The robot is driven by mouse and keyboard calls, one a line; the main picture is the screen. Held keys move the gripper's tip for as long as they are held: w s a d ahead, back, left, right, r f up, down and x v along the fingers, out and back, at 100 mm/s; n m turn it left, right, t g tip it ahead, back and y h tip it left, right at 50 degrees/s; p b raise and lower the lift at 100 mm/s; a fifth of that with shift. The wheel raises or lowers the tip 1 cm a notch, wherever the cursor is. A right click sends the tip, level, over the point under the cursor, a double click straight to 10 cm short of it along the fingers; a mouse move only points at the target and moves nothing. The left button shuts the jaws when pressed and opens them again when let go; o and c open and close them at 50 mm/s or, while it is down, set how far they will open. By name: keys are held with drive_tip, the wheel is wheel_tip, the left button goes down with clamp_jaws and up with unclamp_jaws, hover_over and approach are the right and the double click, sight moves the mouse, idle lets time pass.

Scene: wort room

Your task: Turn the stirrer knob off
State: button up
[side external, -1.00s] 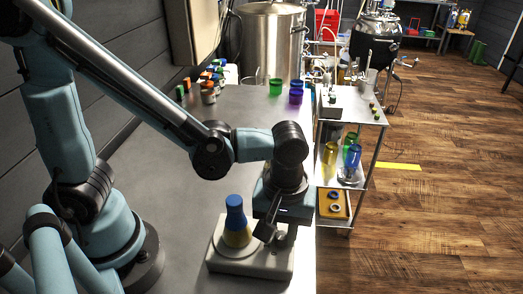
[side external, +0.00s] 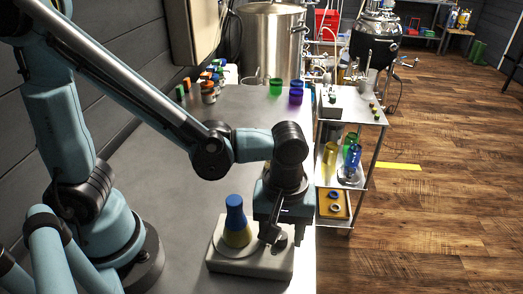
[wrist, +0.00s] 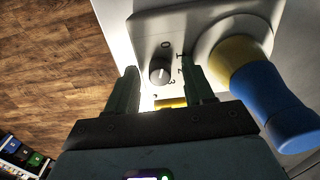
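The stirrer (side external: 225,262) is a pale block at the table's front right edge. A flask (side external: 237,225) with a blue top and yellow lower part stands on its left side; it also shows in the wrist view (wrist: 265,95). The dark round knob (wrist: 159,70) is on the stirrer beside the flask, with marks 0, 1, 2 and 3 around it. I cannot tell surely which mark it points to. My gripper (wrist: 158,82) is open, its two fingers apart on either side of the knob; contact is not visible. In the side view my gripper (side external: 274,236) is low over the stirrer's right part.
Green (side external: 276,87) and purple (side external: 295,96) cups stand at the table's back, with several capped bottles (side external: 208,92) to their left. A cart (side external: 350,108) with bottles stands to the right of the table. The middle of the table (side external: 185,150) is clear.

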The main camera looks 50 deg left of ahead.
sight(281, 235)
wheel_tip(281, 235, up, 12)
idle(0.9)
drive_tip(key=w+a+f+m+t, duration=0.1)
drive_tip(key=a+m+t, duration=0.2)
drive_tip(key=a, duration=0.5)
drive_tip(key=w+a+f+m+t, duration=0.1)
drive_tip(key=w+a+m+t, duration=0.1)
drive_tip(key=a+m+t, duration=0.2)
drive_tip(key=shift+a+f+m, duration=0.35)
drive_tip(key=shift+a+m, duration=0.75)
drive_tip(key=shift+a, duration=1)
